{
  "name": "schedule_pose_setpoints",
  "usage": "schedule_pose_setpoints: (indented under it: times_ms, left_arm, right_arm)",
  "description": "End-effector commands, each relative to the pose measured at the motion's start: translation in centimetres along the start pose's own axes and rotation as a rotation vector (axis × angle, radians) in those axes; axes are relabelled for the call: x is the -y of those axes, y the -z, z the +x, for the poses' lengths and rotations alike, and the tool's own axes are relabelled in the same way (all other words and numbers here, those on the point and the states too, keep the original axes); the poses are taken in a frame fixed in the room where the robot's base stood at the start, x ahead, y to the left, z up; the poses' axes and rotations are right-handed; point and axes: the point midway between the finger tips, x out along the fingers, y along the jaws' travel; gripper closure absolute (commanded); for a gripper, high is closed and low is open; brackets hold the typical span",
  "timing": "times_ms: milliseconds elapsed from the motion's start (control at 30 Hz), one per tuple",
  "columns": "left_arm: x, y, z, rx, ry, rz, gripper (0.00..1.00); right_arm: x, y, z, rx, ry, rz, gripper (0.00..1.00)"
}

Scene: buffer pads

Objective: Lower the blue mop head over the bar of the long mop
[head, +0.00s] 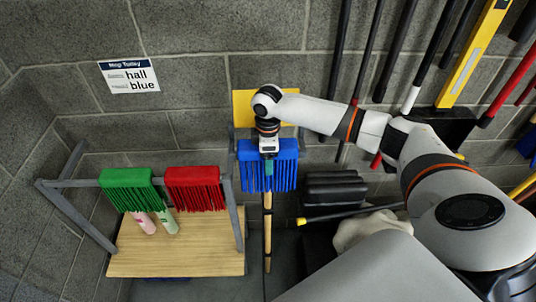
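The blue mop head (284,171) hangs with its strands down, in front of the back wall. My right gripper (268,157) points down at the middle of its top edge and appears shut on it; the fingertips are hard to make out. The long mop's wooden handle (267,225) stands almost upright directly below the mop head. A small teal piece (268,172) shows at the front middle of the strands. The mop's bar is hidden, so I cannot tell whether the head is around it. My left gripper is not in view.
A grey-framed trolley with a wooden shelf (180,262) stands at left, carrying a green mop head (127,189), a red mop head (194,188) and two bottles. A yellow panel (244,105) is behind my wrist. A sign (129,76) and several long handles line the wall.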

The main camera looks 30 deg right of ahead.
Motion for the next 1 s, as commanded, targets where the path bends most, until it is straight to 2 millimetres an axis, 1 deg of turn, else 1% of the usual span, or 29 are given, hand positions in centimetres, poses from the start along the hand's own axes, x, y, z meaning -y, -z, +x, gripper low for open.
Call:
schedule_pose_setpoints:
  times_ms: [67, 167, 267, 500, 600, 700, 800, 1000]
  left_arm:
    - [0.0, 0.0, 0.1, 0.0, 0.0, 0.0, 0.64]
    - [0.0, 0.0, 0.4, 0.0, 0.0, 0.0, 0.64]
    - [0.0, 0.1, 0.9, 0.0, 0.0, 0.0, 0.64]
    - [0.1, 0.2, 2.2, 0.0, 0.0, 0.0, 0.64]
    - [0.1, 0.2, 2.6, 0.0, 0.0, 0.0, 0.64]
    - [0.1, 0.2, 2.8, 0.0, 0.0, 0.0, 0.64]
    - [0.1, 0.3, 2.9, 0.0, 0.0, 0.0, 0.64]
    - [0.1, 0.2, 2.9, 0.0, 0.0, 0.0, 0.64]
  right_arm:
    - [0.0, 0.0, -0.2, 0.0, 0.0, 0.0, 0.22]
    - [0.1, -0.1, -1.0, 0.002, 0.002, 0.0, 0.22]
    - [0.1, -0.1, -2.6, 0.004, 0.005, 0.0, 0.22]
    - [0.2, -0.1, -7.8, 0.004, 0.005, 0.0, 0.22]
    - [0.2, -0.1, -9.6, 0.002, 0.003, 0.0, 0.22]
    - [0.2, -0.1, -10.9, 0.002, 0.002, 0.0, 0.22]
    - [0.1, 0.0, -11.6, 0.0, 0.0, -0.001, 0.22]
    - [0.1, 0.0, -12.0, 0.0, -0.001, -0.001, 0.22]
